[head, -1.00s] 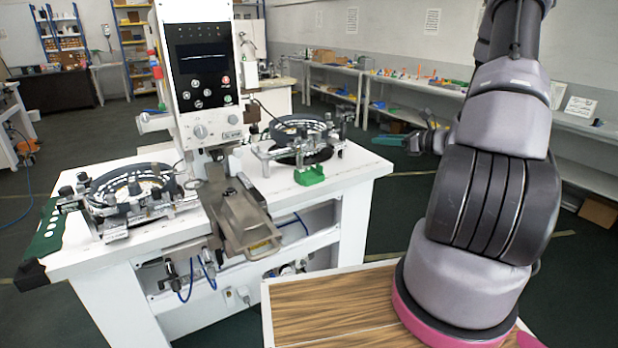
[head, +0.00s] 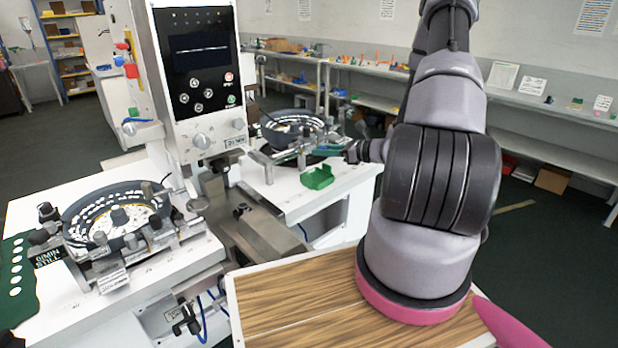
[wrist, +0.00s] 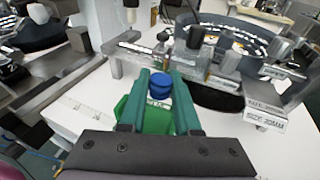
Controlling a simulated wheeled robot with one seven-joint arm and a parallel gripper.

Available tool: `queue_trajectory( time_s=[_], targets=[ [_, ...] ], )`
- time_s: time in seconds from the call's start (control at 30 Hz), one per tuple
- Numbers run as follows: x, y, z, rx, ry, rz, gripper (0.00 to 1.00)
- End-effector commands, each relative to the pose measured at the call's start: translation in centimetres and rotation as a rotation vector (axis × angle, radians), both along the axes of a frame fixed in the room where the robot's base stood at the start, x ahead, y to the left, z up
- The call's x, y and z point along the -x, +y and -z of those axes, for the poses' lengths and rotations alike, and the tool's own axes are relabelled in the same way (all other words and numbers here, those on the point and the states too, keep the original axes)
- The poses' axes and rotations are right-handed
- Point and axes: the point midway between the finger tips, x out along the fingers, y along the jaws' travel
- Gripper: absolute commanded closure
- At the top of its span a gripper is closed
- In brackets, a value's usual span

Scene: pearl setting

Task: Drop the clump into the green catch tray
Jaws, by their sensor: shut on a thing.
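My gripper (wrist: 160,82) has green fingers and is shut on a small blue clump (wrist: 159,90) in the wrist view. The green catch tray (wrist: 122,110) shows beyond and below the fingers, partly hidden by them. In the head view the tray (head: 318,178) sits on the white bench top, in front of the right bowl. My gripper (head: 308,153) reaches in from the right, close behind and above the tray in the picture. The clump cannot be made out in the head view. The exact gap between clump and tray is unclear.
The right bowl feeder (head: 292,126) stands just behind the tray, with metal blocks and rails around it. The control column (head: 205,80) rises to the left. A second bowl feeder (head: 115,218) is at the far left. A wood-topped surface (head: 290,305) lies in front.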

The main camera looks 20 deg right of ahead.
Motion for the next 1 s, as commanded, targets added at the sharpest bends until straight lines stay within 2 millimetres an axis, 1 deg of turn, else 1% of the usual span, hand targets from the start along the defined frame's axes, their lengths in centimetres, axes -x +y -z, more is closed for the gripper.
queue_trajectory(
  time_s=[0.2,0.4,0.6,0.83,0.87,0.9,0.93,1.0],
  targets=[
    [0.0,0.0,2.6,-0.003,0.003,0.001,1.00],
    [0.0,0.0,4.6,-0.001,0.001,0.000,1.00],
    [0.0,0.0,5.4,0.000,0.000,0.000,1.00],
    [0.0,0.0,5.4,0.000,0.000,0.000,1.00],
    [0.0,0.0,5.4,0.000,0.000,0.000,0.61],
    [0.0,0.0,5.4,0.000,0.000,0.000,0.46],
    [0.0,0.0,5.4,0.000,0.000,0.000,0.35],
    [0.0,0.0,5.4,0.000,0.000,0.000,0.34]
  ],
)
